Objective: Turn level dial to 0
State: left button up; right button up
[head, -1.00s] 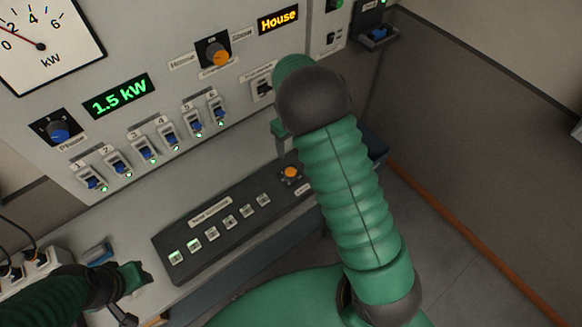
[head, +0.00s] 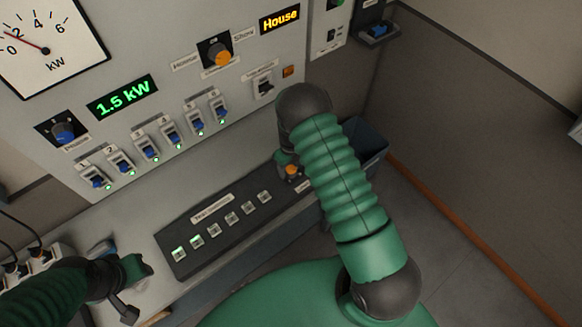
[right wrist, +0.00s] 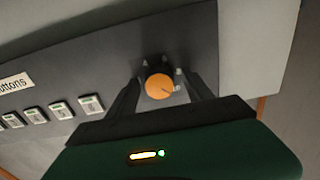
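The level dial is an orange knob (head: 291,171) at the right end of the black sloped console (head: 215,262). In the right wrist view the orange knob (right wrist: 159,87) shows between the two dark fingers of my right gripper (right wrist: 162,84). The fingers are apart, one on each side of the knob, with gaps visible, so they do not grip it. In the head view my right gripper (head: 288,158) is at the knob, partly hidden by my arm. The dial's label and scale cannot be read. My left gripper (head: 138,285) is low at the left, away from the dial.
A row of lit push buttons (head: 221,228) runs along the console. Above it, the wall panel has several blue breaker switches (head: 149,152), another orange dial (head: 221,58), a blue dial (head: 63,132) and a "1.5 kW" display (head: 122,97). A dark bin (head: 366,145) stands right of the console.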

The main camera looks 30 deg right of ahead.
grip_shut()
